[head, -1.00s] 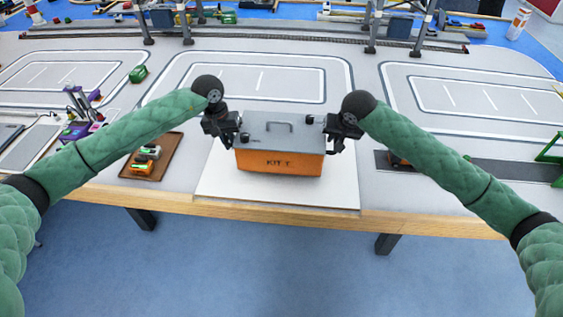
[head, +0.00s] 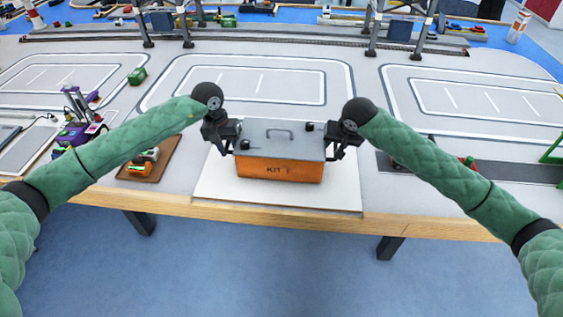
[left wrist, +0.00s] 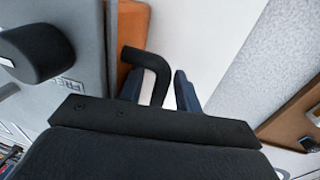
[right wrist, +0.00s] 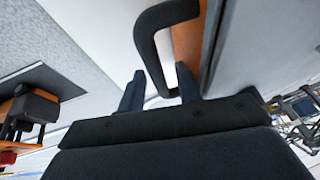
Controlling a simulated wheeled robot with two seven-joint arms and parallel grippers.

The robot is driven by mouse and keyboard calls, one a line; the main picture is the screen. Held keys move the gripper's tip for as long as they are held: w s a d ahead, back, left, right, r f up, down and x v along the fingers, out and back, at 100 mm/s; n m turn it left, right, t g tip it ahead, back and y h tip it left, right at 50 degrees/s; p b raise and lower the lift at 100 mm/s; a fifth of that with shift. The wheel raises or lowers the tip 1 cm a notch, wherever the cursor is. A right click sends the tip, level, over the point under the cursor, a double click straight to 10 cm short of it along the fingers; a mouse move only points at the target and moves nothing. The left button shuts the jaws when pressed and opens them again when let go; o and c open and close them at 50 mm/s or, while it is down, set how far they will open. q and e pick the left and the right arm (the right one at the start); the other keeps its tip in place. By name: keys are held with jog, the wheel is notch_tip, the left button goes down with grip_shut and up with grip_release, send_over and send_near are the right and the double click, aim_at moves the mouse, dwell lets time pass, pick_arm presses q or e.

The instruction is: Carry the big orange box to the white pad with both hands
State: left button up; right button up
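The big orange box (head: 280,170), with a grey lid and "KIT" lettering, is upright over the white pad (head: 215,190). It appears to rest on the pad, well inside its edges. My left gripper (head: 236,149) is at the box's left end. In the left wrist view its fingers (left wrist: 160,90) stand apart around a black side handle (left wrist: 150,60), with a gap visible. My right gripper (head: 333,153) is at the right end. In the right wrist view its fingers (right wrist: 160,90) also stand apart around the other black handle (right wrist: 147,45), with a gap visible.
A brown tray (head: 135,177) with small toy vehicles lies left of the pad. A dark strip (head: 400,168) lies to the right. Marked lanes (head: 240,85) behind the box are mostly clear. The table's wooden front edge (head: 280,220) is close in front of the pad.

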pick_arm(q)
notch_tip(320, 180, up, 12)
jog(key=a, duration=0.2)
jog(key=shift+w, duration=0.15)
pick_arm(e)
jog(key=v, duration=1.2)
pick_arm(q)
jog(key=shift+a+f, duration=0.1)
pick_arm(e)
jog(key=shift+w+a, duration=0.1)
dwell(0.3)
